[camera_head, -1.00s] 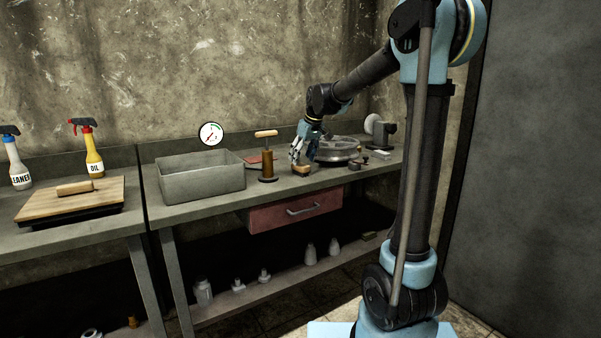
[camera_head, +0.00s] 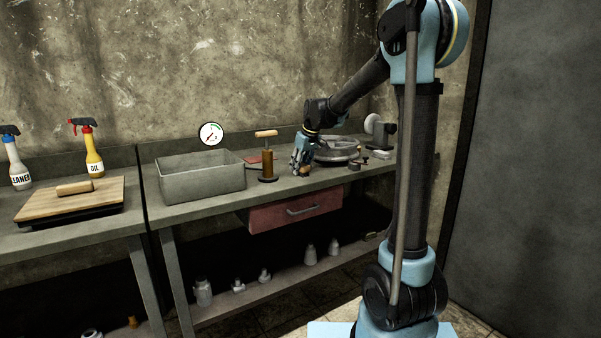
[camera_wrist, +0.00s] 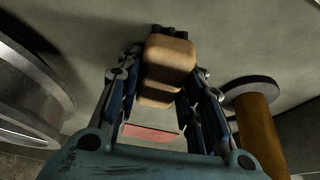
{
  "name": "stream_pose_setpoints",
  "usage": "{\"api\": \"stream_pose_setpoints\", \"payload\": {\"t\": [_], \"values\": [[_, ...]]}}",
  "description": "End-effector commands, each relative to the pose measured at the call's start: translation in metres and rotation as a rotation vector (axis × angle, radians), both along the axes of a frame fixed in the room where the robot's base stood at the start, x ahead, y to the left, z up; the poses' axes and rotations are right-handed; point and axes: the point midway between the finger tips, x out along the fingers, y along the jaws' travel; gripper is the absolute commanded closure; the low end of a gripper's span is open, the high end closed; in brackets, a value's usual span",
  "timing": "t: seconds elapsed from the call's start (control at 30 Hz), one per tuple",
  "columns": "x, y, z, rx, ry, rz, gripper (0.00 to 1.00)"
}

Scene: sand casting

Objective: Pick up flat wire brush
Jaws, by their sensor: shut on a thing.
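The flat wire brush is a small block of light wood; it shows in the wrist view (camera_wrist: 168,62) between my two fingers, with dark bits at its far end. My gripper (camera_wrist: 165,85) is shut on it, one finger on each side. In the head view my gripper (camera_head: 302,170) is low over the right part of the bench, and the brush (camera_head: 304,171) is mostly hidden by the fingers. I cannot tell whether the brush touches the bench top.
A rammer-like tool with a wooden handle (camera_head: 267,160) stands just left of my gripper. A round metal pan (camera_head: 340,150) lies close on the right. A grey open box (camera_head: 200,180) stands further left. A pink-red flat piece (camera_wrist: 150,132) lies behind.

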Motion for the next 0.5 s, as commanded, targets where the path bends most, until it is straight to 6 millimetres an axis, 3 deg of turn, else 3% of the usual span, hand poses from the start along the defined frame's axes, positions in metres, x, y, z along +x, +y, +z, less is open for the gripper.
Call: {"api": "stream_pose_setpoints", "payload": {"t": [0.27, 0.5], "values": [[0.000, 0.000, 0.004, 0.000, 0.000, 0.000, 0.92], [0.000, 0.000, 0.036, 0.000, 0.000, 0.000, 0.92]]}}
